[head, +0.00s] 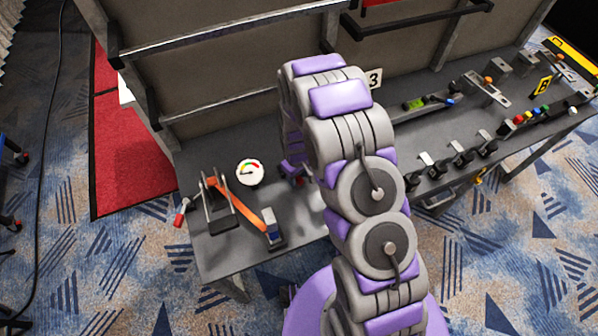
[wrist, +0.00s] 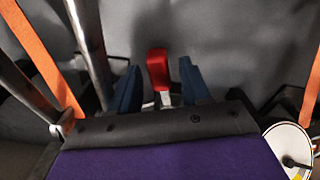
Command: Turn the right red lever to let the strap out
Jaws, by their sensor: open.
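A red lever (wrist: 158,68) on a pale metal stem stands between the two dark blue fingers of my gripper (wrist: 160,82) in the wrist view. The fingers are apart, with a gap to the red handle on each side; I cannot tell how deep it sits between them. In the head view my arm hides most of my gripper and that lever. Another red lever (head: 181,214) is at the table's left end. An orange strap (head: 238,204) runs from a metal frame (head: 216,202) to a block; orange strap (wrist: 42,55) also shows in the wrist view.
A round dial gauge (head: 250,172) stands behind the strap; it also shows in the wrist view (wrist: 288,150). Several levers and coloured buttons (head: 535,114) fill the table's right side. A panel wall stands behind.

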